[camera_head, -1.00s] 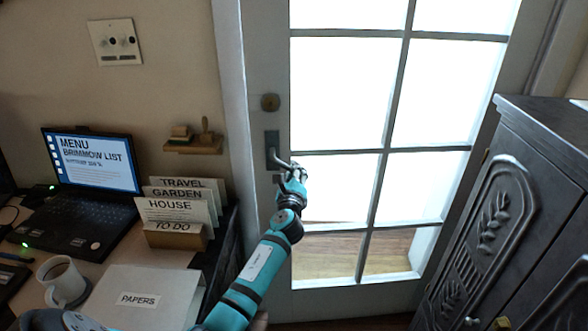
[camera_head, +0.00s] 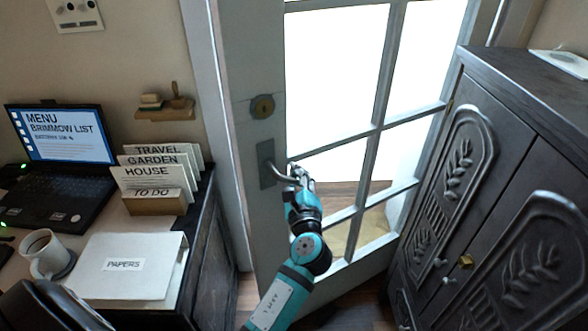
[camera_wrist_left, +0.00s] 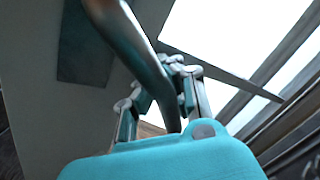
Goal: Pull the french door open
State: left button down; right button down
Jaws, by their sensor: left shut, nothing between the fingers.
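My left gripper (camera_head: 297,175) is at the free end of the lever. In the left wrist view the lever (camera_wrist_left: 138,52) passes close in front of my left gripper (camera_wrist_left: 160,95). The fingers are shut with nothing between them. Whether they touch the lever is hard to tell. My right gripper is not in view.
A dark carved cabinet (camera_head: 505,170) stands close on the right of the door. On the left, a desk holds a laptop (camera_head: 60,150), a mug (camera_head: 45,254), papers (camera_head: 125,266) and a card holder (camera_head: 155,203). Some wood floor shows between desk and door.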

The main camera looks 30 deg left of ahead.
pick_arm(q)
jog(key=shift+a+f, duration=0.2)
jog(key=shift+a, duration=0.15)
jog(key=c, duration=1.4)
grip_release()
jog(key=shift+s, duration=0.1)
jog(key=shift+o, duration=0.6)
jog(key=shift+r, duration=0.1)
jog(key=v, duration=0.8)
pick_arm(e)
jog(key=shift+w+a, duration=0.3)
